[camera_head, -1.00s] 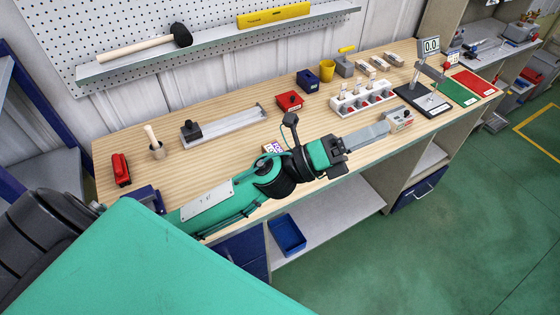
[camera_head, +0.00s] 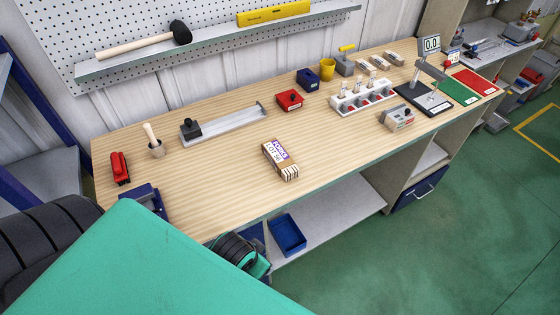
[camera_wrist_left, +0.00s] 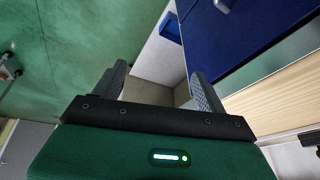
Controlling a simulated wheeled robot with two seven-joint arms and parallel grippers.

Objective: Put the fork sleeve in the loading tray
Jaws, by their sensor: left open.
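The fork sleeve (camera_head: 280,160), a brown pack with a white and purple label reading forks, lies on the middle of the wooden bench near its front edge. A long grey metal tray (camera_head: 232,124) with a black block at its left end lies behind it; it looks like the loading tray. My left gripper (camera_wrist_left: 157,82) is open and empty in the left wrist view, off the bench's front side near a blue panel. In the head view only part of my left arm shows, below the front edge; its fingers are hidden. My right gripper is not in view.
A red stapler-like tool (camera_head: 120,168) and a wooden-handled tool (camera_head: 154,142) stand at left. A red box (camera_head: 289,99), white rack (camera_head: 363,98) and grey button box (camera_head: 397,117) stand to the right. A blue bin (camera_head: 287,235) sits on the lower shelf. Bench around the sleeve is clear.

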